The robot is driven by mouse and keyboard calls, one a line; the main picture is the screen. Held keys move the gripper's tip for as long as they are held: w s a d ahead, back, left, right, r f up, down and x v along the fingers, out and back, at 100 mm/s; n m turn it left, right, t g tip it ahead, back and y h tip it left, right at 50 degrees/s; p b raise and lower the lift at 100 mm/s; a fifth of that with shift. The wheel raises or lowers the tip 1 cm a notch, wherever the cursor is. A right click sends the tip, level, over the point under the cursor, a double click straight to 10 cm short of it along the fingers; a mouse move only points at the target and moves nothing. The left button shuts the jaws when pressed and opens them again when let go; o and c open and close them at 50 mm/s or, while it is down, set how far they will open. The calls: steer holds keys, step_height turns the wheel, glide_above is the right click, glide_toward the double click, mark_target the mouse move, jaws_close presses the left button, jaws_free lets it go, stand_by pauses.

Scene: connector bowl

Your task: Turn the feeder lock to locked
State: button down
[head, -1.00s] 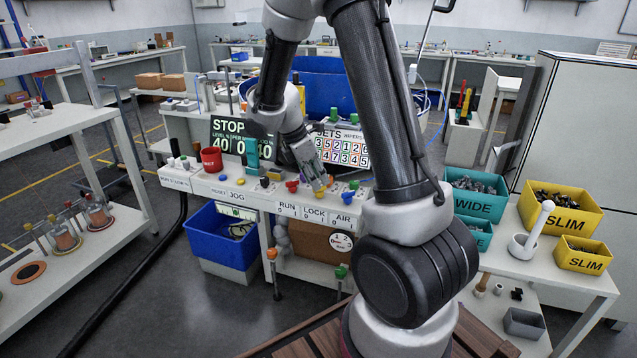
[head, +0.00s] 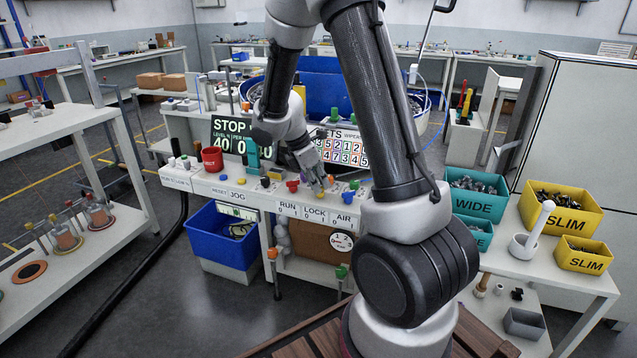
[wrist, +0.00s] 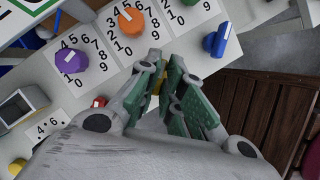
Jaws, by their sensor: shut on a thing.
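The feeder panel (head: 250,196) is a white bench front with several knobs along it. The LOCK label (head: 314,215), with a 0 and a 1 below it, sits between RUN and AIR. My gripper (head: 319,188) reaches down to the panel just above that label. In the wrist view my gripper (wrist: 168,62) is shut on a small yellow knob (wrist: 174,76), mostly hidden between the green finger pads. Its pointer and its setting, 0 or 1, cannot be made out.
A blue knob (wrist: 215,42) is close to the right of my fingers in the wrist view. Numbered dials with an orange knob (wrist: 130,20) and a purple knob (wrist: 72,60) lie to the left.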

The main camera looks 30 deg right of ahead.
steer(key=shift+m, duration=0.3)
steer(key=m, duration=0.2)
steer(key=m+g, duration=0.1)
steer(key=m, duration=0.1)
steer(key=shift+w+g+y, duration=0.15)
steer(key=shift+g+y, duration=0.15)
steer(key=m+g+y, duration=0.1)
steer(key=m, duration=0.3)
steer(key=shift+d+m, duration=0.1)
steer(key=shift+m, duration=0.2)
steer(key=m+y, duration=0.1)
steer(key=m, duration=0.1)
steer(key=m+g, duration=0.1)
steer(key=m, duration=0.1)
steer(key=shift+w+y, duration=0.1)
steer(key=shift+y, duration=0.3)
steer(key=shift+d+m+y, duration=0.15)
steer(key=shift+m+y, duration=0.55)
steer(key=shift+m, duration=1.5)
steer(key=c, duration=1.6)
jaws_free()
steer(key=shift+o, duration=0.2)
